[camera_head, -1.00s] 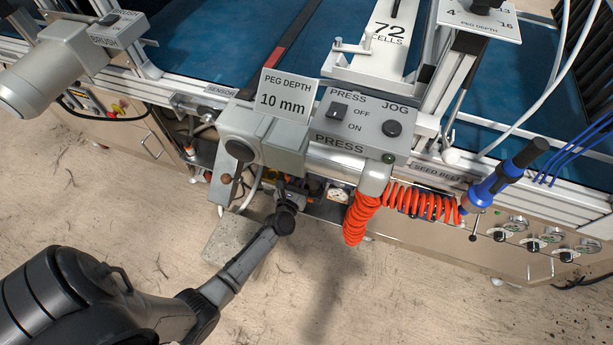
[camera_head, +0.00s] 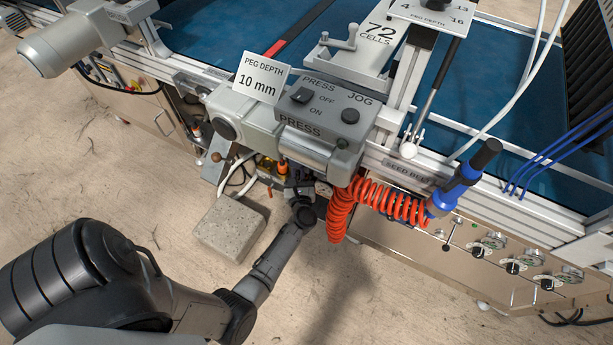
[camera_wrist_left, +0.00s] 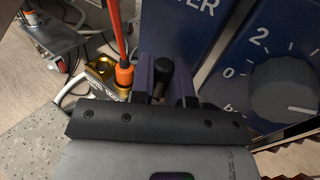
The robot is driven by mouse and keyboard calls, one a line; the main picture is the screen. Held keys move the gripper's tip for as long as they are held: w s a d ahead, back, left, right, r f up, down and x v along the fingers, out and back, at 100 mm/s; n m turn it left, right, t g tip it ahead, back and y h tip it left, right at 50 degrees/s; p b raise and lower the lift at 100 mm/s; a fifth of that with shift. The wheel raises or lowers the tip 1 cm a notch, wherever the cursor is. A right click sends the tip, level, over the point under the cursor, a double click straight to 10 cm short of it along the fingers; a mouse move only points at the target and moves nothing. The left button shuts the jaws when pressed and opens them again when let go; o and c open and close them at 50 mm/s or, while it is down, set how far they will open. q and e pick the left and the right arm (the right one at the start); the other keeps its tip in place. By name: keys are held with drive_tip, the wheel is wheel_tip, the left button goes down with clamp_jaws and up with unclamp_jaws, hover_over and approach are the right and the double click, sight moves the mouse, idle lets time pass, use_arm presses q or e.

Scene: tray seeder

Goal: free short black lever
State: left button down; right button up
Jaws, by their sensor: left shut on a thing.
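The short black lever (camera_wrist_left: 162,72) stands between my left gripper's fingers in the left wrist view, beside a dark blue panel (camera_wrist_left: 188,28). My left gripper (camera_wrist_left: 163,92) is shut on it. In the head view my left gripper (camera_head: 301,182) is low under the front of the grey press unit (camera_head: 318,150), and the lever is hidden there. My right gripper is not in view.
A large dial (camera_wrist_left: 285,92) is right of the gripper. An orange rod (camera_wrist_left: 121,40) and a brass fitting (camera_wrist_left: 101,68) are to its left. A coiled red hose (camera_head: 342,212) hangs right of my wrist. A stone block (camera_head: 231,227) lies on the floor.

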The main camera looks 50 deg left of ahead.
use_arm(q)
drive_tip(key=shift+f, duration=0.1)
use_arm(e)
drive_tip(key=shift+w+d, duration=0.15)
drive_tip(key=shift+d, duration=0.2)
use_arm(q)
drive_tip(key=c, duration=1.1)
unclamp_jaws()
drive_tip(key=shift+w, duration=0.1)
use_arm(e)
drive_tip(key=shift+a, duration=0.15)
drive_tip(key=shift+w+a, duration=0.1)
